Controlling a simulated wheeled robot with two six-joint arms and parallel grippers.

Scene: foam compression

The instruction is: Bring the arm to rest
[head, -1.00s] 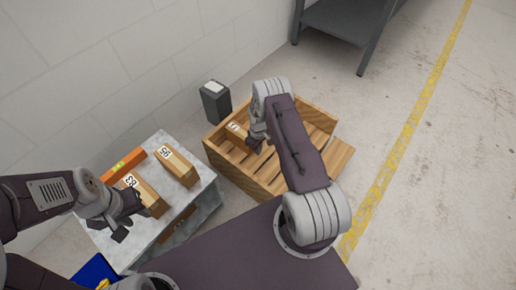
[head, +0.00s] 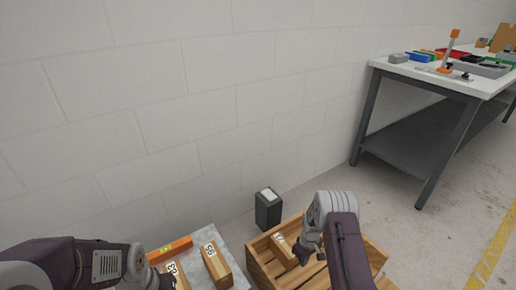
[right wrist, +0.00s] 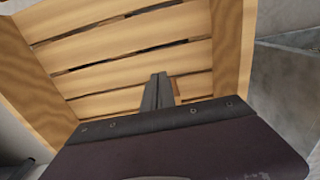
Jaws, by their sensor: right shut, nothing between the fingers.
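My right gripper (head: 307,257) is shut and empty, low over the wooden crate (head: 262,272). In the right wrist view its fingers (right wrist: 157,92) are together above the crate's slatted floor (right wrist: 120,62). A wooden block (head: 284,251) with a number label lies in the crate just left of the gripper, apart or touching I cannot tell. My left arm comes in at the bottom left. Its gripper (head: 158,281) is small and dark, partly cut off, beside a numbered block (head: 178,272); its jaws cannot be made out.
Another numbered block (head: 216,263) and an orange bar (head: 168,250) lie on a grey stand (head: 205,236). A dark box-shaped post (head: 267,211) stands by the white wall. A workbench (head: 420,76) with tools and trays is at the right. The floor between bench and crate is clear.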

